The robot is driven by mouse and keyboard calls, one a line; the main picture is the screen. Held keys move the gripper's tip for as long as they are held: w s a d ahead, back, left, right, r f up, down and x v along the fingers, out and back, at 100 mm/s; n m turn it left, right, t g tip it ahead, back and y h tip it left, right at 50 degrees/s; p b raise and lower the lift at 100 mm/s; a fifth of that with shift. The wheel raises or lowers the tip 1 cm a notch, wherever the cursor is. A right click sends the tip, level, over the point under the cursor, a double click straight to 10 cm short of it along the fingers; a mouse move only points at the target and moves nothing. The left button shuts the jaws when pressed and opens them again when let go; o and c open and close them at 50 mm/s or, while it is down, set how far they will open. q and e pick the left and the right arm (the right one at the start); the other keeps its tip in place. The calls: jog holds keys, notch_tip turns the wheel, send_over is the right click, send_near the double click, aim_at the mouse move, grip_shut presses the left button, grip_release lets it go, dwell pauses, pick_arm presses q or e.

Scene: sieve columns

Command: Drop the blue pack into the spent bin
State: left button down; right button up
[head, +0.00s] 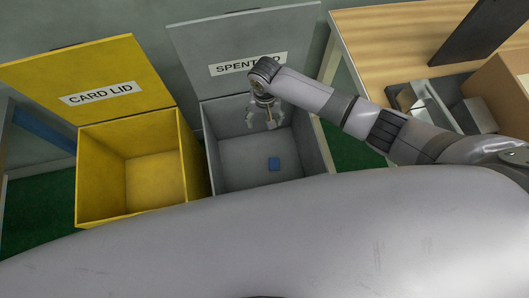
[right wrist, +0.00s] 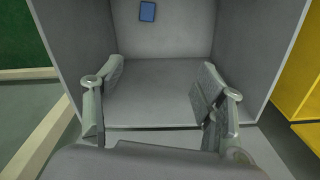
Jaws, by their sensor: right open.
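The blue pack (head: 274,163) lies on the floor of the grey spent bin (head: 232,186), near its middle. The bin's raised lid carries a label reading "SPENT", partly covered by my right arm. In the right wrist view the blue pack (right wrist: 147,11) shows at the top, apart from the fingers. My right gripper (head: 264,118) is over the bin, its fingers pointing down into it. It is open and empty, with the two fingers spread in the right wrist view (right wrist: 160,95). My left gripper is not in view.
A yellow bin (head: 90,195) with a raised lid labelled "CARD LID" stands left of the grey bin. A wooden table (head: 385,40) at the right holds grey trays (head: 440,105) and a dark upright panel (head: 480,35). My own body fills the bottom.

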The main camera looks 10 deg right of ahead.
notch_tip(320, 180, up, 11)
jog(key=shift+r, duration=0.15)
dwell(0.6)
